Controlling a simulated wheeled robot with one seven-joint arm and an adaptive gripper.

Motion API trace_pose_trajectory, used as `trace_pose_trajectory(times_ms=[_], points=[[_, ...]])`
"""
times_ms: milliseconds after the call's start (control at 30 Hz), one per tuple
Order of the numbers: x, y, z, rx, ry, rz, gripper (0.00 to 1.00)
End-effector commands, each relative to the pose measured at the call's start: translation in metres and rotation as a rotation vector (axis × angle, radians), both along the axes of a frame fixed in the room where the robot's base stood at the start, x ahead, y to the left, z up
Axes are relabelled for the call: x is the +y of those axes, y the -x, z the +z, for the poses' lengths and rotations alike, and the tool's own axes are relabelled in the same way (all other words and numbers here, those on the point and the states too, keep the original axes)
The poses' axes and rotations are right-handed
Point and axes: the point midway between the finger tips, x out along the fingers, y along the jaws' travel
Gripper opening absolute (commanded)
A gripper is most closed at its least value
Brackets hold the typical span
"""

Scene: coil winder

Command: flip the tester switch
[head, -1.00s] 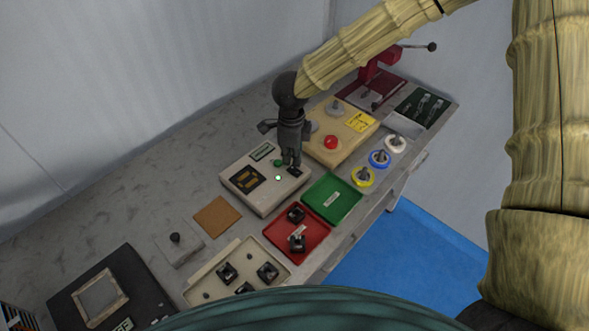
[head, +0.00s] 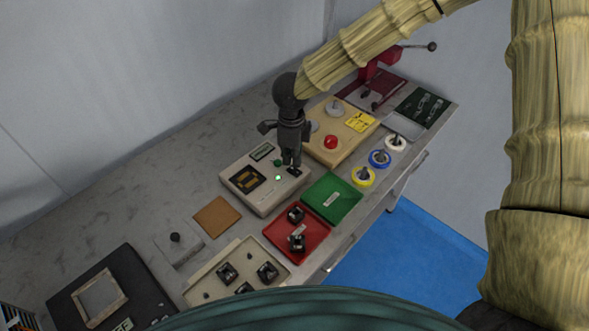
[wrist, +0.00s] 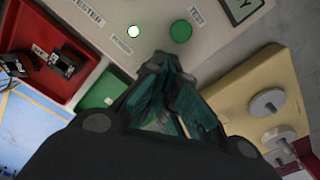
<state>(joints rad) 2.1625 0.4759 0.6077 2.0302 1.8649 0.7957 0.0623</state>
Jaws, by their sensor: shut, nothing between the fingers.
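The tester (head: 252,198) is a light grey box in the middle of the bench, with a small display, a dark socket and a green TEST button (head: 277,163). Its POWER lamp (wrist: 133,31) glows bright. The wrist view also shows the green TEST button (wrist: 181,31). My gripper (head: 292,164) is shut and empty, pointing down at the tester's right part, beside the button. In the wrist view my gripper (wrist: 165,62) covers the spot below the lamp and button. The switch is hidden behind the fingers there, and I cannot tell if they touch it.
A beige winder base with a red button (head: 331,142) stands right of the tester. A green tray (head: 322,207) and a red tray (head: 283,236) with black parts lie in front. Wire spools (head: 380,158) stand at the front right. Bare bench lies behind the tester.

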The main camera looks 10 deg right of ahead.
Motion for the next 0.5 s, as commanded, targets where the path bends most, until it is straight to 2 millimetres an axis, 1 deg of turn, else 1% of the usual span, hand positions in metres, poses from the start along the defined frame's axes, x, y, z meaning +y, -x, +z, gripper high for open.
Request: trace_pose_trajectory(times_ms=[500], points=[[0.0, -0.0001, -0.0061, 0.0, 0.0, 0.0, 0.0]])
